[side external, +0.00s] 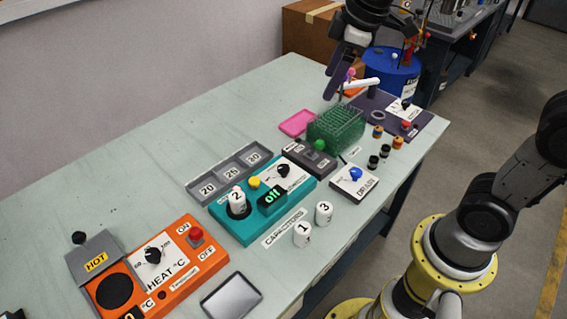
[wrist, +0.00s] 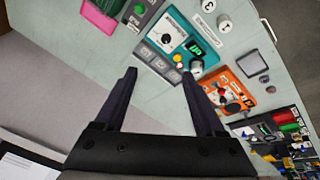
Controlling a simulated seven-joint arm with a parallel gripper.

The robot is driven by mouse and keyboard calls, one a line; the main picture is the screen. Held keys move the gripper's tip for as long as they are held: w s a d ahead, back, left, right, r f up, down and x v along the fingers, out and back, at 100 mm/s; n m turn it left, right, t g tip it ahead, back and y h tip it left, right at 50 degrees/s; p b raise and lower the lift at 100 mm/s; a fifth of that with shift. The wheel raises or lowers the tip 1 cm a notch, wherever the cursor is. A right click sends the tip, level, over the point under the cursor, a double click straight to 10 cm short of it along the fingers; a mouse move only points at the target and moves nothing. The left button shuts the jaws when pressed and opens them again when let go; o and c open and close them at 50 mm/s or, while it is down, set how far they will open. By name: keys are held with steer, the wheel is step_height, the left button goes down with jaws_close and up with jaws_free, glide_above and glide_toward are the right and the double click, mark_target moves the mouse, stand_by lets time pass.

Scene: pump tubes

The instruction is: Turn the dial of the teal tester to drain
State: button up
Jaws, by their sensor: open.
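The teal tester (side external: 222,222) sits mid-table. It has a black dial (side external: 283,171) on a white plate, a display (side external: 272,198) reading "off", and a yellow button (side external: 254,182). A white capacitor marked 2 (side external: 237,199) stands in its socket. The dial's printed words are too small to read. The tester also shows upper right of centre in the wrist view (wrist: 196,32), with the dial (wrist: 167,40). My gripper (side external: 340,88) is raised over the far part of the table, away from the tester. Its fingers (wrist: 158,76) are apart with nothing between them.
Capacitors 1 (side external: 303,235) and 3 (side external: 323,212) stand before the tester. A grey tray (side external: 196,186) lies behind it, an orange heater (side external: 190,275) to its left. A grey box (side external: 297,154), DRAIN box (side external: 354,179) and green rack (side external: 336,128) are to the right.

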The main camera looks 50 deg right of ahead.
steer(key=w+a+f+n+g, duration=0.2)
steer(key=w+f, duration=0.5)
steer(key=w, duration=0.1)
steer(key=g, duration=0.2)
glide_toward(284, 167)
step_height(284, 167, down, 9)
steer(key=shift+s+a+r, duration=0.1)
steer(key=shift+a+r, duration=0.05)
jaws_close()
